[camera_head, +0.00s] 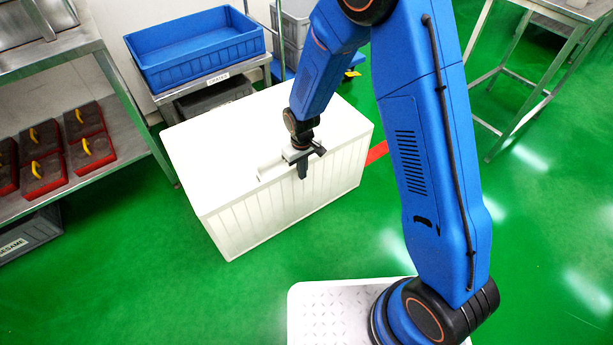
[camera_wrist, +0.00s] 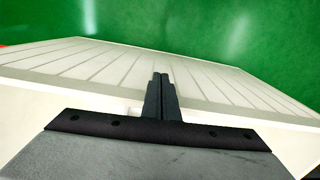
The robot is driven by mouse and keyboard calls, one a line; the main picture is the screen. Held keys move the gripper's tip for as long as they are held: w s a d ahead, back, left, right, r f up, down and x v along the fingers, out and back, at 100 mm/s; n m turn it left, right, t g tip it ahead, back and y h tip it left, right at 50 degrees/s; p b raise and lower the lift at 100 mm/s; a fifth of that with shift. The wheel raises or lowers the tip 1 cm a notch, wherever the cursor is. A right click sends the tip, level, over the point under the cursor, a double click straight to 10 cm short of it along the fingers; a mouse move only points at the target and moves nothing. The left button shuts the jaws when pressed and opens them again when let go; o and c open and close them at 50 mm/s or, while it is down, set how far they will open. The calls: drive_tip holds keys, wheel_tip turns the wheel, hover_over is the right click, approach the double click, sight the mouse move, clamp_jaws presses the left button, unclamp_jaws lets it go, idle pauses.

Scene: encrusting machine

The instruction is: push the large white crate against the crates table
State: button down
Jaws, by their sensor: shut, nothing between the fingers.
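The large white crate (camera_head: 225,142) stands on the green floor in the middle of the head view, with a lid-like top and ribbed sides. The crates table (camera_head: 255,68), a small metal table, stands just behind it; I cannot tell whether they touch. My gripper (camera_head: 303,175) is shut and empty, pointing down at the crate's near long side, close to its upper edge. In the wrist view the shut fingers (camera_wrist: 160,88) lie over the crate's ribbed wall (camera_wrist: 90,62); contact is unclear.
A blue crate (camera_head: 195,52) sits on the crates table, with a dark container below. A metal rack (camera_head: 70,48) with red boxes (camera_head: 90,147) stands at the left. A metal table (camera_head: 545,90) is at the right. Green floor is free in front of the white crate.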

drive_tip(key=w+a, duration=0.8)
drive_tip(key=w, duration=0.4)
drive_tip(key=shift+w, duration=0.15)
